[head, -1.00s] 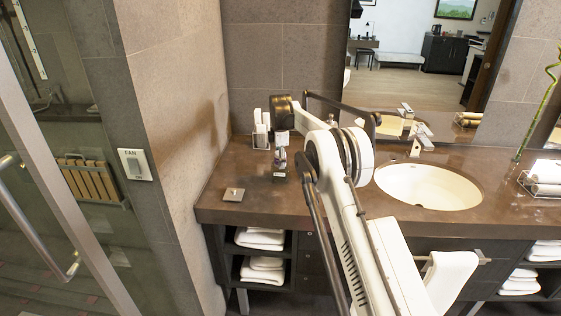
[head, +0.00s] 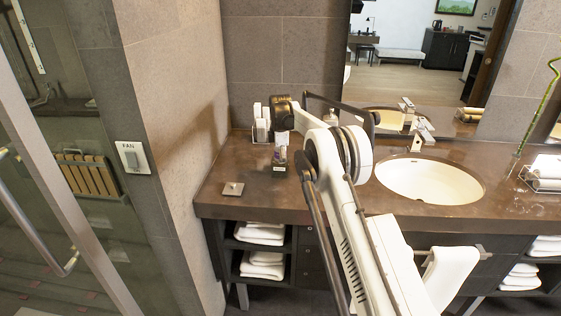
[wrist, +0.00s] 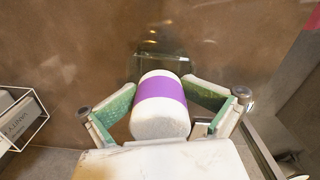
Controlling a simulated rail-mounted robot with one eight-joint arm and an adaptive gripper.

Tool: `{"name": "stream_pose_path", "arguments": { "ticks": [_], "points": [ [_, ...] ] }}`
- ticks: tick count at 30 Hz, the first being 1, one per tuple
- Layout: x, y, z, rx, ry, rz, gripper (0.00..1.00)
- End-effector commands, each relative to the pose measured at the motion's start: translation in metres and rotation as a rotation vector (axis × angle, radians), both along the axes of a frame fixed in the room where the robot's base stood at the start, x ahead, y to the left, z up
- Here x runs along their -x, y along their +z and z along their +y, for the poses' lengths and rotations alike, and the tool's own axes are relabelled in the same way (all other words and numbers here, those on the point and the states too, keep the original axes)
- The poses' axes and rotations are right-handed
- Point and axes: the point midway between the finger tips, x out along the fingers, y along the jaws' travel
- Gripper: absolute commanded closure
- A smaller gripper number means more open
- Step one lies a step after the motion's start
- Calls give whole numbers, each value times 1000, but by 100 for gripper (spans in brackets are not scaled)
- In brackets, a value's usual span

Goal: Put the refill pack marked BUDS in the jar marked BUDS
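The refill pack (wrist: 161,108) is a white cylinder with a purple band, and no lettering is readable on it. My gripper (wrist: 159,84) has its green-padded fingers on either side of the pack, with the tips against it. A clear, dark-looking jar (wrist: 160,66) shows just beyond the pack in the wrist view. In the head view the pack's purple (head: 283,154) shows under my gripper (head: 281,147), directly above a dark jar label (head: 279,168). The label's word is too small to read. How far the pack is inside the jar cannot be told.
A rack of white items (head: 262,125) stands close behind, against the wall; a wire rack (wrist: 22,118) shows at the wrist view's left. A small square plate (head: 233,189) lies at the counter's front left. The sink (head: 430,180) is right. The brown counter between is clear.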

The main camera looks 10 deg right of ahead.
Motion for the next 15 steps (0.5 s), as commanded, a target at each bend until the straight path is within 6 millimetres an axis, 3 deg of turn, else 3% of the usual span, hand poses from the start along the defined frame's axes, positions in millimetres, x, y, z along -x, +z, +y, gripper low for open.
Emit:
{"name": "stream_pose_path", "arguments": {
  "ticks": [5,15],
  "points": [
    [-1,7,0,0,0,-3,2],
    [2,74,0,0,0,-3,0]
  ]
}}
